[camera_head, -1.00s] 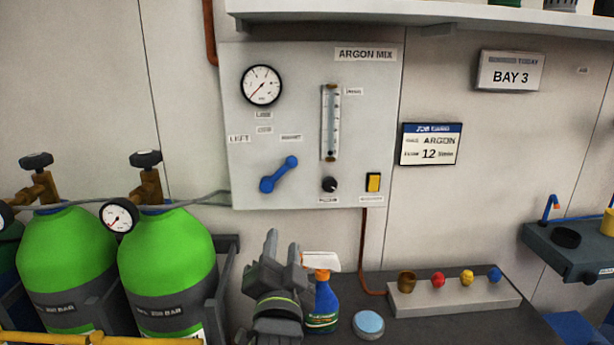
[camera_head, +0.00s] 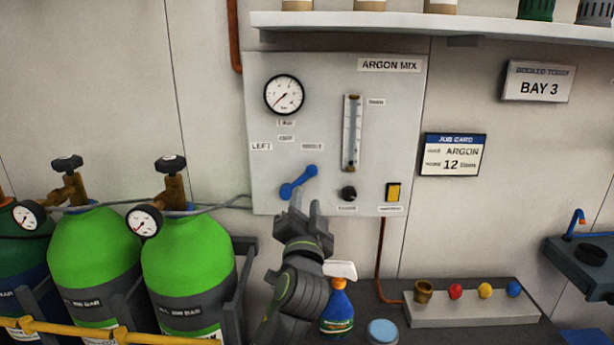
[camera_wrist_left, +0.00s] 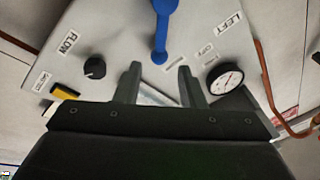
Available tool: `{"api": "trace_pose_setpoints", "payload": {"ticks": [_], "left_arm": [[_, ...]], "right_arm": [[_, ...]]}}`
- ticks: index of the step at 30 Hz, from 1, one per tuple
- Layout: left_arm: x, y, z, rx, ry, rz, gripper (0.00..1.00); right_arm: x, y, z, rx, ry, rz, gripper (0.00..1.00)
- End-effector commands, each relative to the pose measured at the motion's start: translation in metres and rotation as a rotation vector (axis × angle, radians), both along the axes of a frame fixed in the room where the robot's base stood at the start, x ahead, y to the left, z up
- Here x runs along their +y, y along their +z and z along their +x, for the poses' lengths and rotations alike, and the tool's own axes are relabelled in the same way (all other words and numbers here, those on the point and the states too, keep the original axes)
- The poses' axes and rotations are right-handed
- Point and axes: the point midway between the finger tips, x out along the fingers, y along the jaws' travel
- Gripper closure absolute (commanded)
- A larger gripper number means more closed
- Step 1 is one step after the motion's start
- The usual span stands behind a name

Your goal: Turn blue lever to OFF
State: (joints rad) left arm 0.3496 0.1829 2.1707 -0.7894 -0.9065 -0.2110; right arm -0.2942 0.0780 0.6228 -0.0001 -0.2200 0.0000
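The blue lever (camera_head: 298,182) sits on the grey ARGON MIX panel (camera_head: 385,130), tilted from lower left to upper right. Labels stand above it; one reads LEFT, and the others are too blurred to read surely. My left gripper (camera_head: 306,207) is just below the lever in the head view, with its fingers pointing up and apart. In the left wrist view the blue lever (camera_wrist_left: 161,35) shows beyond the open fingers (camera_wrist_left: 157,82), with its lower end near the gap between them. Nothing is between the fingertips. My right gripper is not in view.
A gauge (camera_head: 284,94), flow tube (camera_head: 352,133), black knob (camera_head: 348,193) and yellow switch (camera_head: 393,191) share the panel. Green cylinders (camera_head: 188,262) stand at left. A spray bottle (camera_head: 338,306) stands beside my left arm on the bench. A shelf (camera_head: 480,27) overhangs above.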

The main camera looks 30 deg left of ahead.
Motion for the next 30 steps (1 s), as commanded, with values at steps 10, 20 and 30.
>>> {"api": "trace_pose_setpoints", "payload": {"ticks": [10,20,30], "left_arm": [[0.029,0.018,0.048,0.000,0.001,0.002,0.64],[0.036,0.020,0.059,-0.001,-0.001,-0.001,0.64],[0.036,0.020,0.059,0.000,0.000,-0.001,0.88]], "right_arm": [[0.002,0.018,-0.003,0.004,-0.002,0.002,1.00],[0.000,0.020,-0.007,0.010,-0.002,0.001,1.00],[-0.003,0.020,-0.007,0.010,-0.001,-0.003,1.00]]}}
